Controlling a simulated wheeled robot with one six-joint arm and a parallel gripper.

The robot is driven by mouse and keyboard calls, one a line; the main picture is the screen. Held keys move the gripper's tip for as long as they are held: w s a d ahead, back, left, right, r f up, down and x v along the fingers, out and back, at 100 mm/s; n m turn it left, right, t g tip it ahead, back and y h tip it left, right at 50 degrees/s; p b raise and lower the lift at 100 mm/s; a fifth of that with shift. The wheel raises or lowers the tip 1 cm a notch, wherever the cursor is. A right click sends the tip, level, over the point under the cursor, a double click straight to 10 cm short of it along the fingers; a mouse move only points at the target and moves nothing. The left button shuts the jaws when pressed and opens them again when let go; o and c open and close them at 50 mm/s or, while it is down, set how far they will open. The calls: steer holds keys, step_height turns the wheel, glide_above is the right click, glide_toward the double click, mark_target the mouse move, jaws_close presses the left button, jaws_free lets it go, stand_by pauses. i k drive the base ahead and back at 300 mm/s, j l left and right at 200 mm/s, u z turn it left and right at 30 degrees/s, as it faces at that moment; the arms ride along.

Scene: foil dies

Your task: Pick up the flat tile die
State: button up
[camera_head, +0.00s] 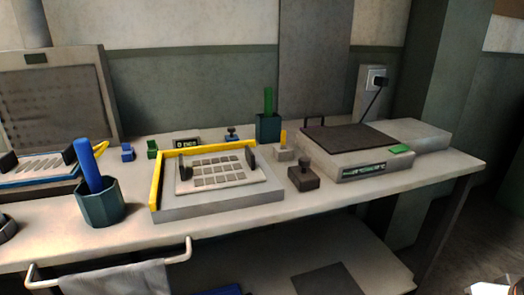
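I cannot tell for sure which thing is the flat tile die. Several small die-like blocks stand on the workbench: a dark brown block with a knob (303,179) at the front, a pale block with a yellow handle (284,152), a low piece with a blue knob (232,136), a blue block (127,153) and a green block (152,150). A flat green piece (401,149) lies on the grey machine at the right. My gripper is not clearly in view. A pale shape cut off at the bottom right corner cannot be identified.
The workbench (340,200) holds a yellow-edged tray device (215,207), a dark green cup with a blue rod (100,207), another cup with a green rod (268,128) and a grey machine (350,172). A rail with a cloth (115,282) runs along the front. The front right bench top is clear.

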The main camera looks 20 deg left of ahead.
mark_target(198, 175)
steer(key=u, duration=1.25)
